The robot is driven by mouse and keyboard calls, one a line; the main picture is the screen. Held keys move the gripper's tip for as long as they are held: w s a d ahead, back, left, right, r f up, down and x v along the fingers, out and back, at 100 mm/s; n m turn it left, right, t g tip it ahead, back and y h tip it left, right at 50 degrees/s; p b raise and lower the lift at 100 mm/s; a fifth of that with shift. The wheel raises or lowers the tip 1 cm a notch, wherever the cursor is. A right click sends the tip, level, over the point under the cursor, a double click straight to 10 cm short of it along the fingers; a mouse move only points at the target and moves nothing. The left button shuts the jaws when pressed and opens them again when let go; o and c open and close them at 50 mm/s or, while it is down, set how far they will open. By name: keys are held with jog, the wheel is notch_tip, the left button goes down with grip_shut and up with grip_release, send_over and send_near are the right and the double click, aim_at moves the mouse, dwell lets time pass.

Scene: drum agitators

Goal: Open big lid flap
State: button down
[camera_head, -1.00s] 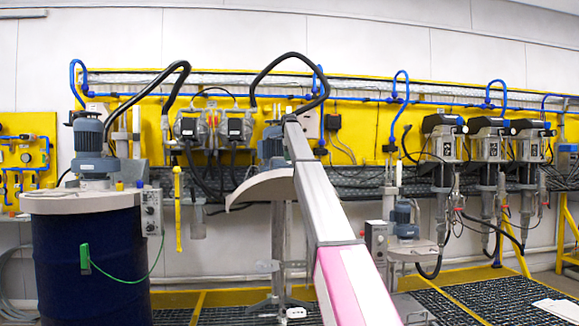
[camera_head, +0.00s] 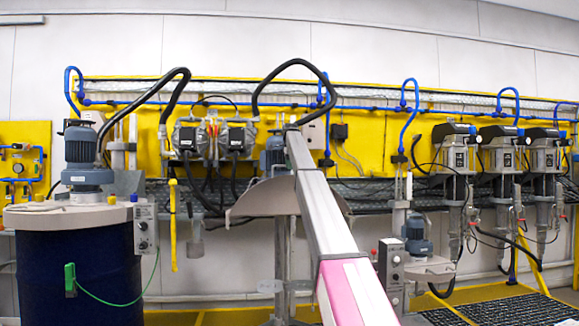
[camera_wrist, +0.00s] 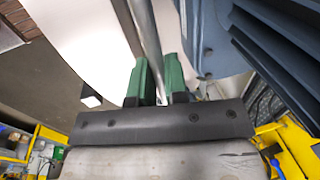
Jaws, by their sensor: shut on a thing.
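The big lid flap (camera_head: 260,198) is a pale, half-round plate behind my arm in the head view, beside a blue-grey motor (camera_head: 274,153). Its curved edge shows on both sides of my arm. In the wrist view a broad pale lid surface (camera_wrist: 85,32) lies left of my gripper and a blue motor (camera_wrist: 208,35) is close on the right. My gripper (camera_wrist: 161,65) has green fingers, shut on a thin grey bar (camera_wrist: 148,38) between them beside the lid. Where the bar joins the lid is unclear. In the head view my arm hides the gripper.
A dark blue drum (camera_head: 75,262) with a motor on its lid stands at the left. A grey control box (camera_head: 391,265) and small agitator (camera_head: 417,240) stand right of my arm. Black hoses (camera_head: 290,66) loop above. Yellow-edged floor grating (camera_head: 510,310) lies at the lower right.

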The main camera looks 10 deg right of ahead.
jog(key=shift+f, duration=0.2)
jog(key=c, duration=1.1)
grip_release()
jog(key=shift+c, duration=0.2)
jog(key=shift+r, duration=0.2)
notch_tip(320, 180, up, 10)
jog(key=s, duration=0.2)
jog(key=shift+r, duration=0.15)
